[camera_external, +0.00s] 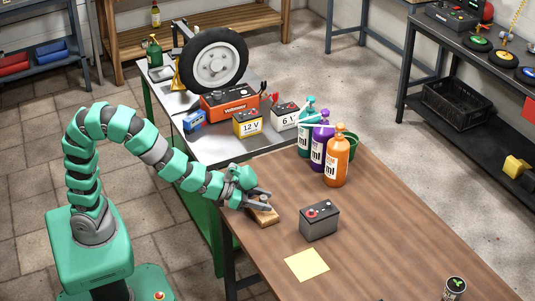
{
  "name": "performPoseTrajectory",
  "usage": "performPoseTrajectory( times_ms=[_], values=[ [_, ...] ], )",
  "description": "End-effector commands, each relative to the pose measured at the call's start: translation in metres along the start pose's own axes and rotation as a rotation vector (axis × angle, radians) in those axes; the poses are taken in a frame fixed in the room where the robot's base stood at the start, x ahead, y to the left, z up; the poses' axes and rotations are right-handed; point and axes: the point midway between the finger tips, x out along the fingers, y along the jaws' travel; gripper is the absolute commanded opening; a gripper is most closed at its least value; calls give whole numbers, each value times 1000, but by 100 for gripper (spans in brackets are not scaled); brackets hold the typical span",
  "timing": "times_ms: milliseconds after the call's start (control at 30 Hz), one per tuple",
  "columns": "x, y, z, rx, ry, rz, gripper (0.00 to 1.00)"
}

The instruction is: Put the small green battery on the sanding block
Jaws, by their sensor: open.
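The sanding block (266,218) is a small wooden block at the left edge of the brown table. My gripper (267,202) is open just above it, with its fingers pointing right, and hides part of its top. A small pale spot shows between the fingers; I cannot tell whether it is an object or part of the block. I cannot make out the small green battery for certain. A dark cylinder (455,289) with a green mark on top stands at the table's bottom right; I cannot tell what it is.
A grey battery (319,221) stands right of my gripper, and a yellow note (307,265) lies in front. An orange bottle (336,160) and other bottles stand behind. The metal table holds a yellow 12 V battery (247,125) and a wheel (215,60). The brown table's right side is clear.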

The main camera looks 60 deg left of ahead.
Motion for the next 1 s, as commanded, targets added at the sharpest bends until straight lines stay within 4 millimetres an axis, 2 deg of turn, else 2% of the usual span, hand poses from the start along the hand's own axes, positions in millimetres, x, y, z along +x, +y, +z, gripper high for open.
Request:
performPoseTrajectory(
  times_ms=[167, 500, 1000],
  values=[
    [-14, 0, -3, 0, 3, 1, 45],
    [-65, 0, -3, 0, 5, 1, 45],
    [-107, 0, 0, 0, 4, 0, 45]
  ],
)
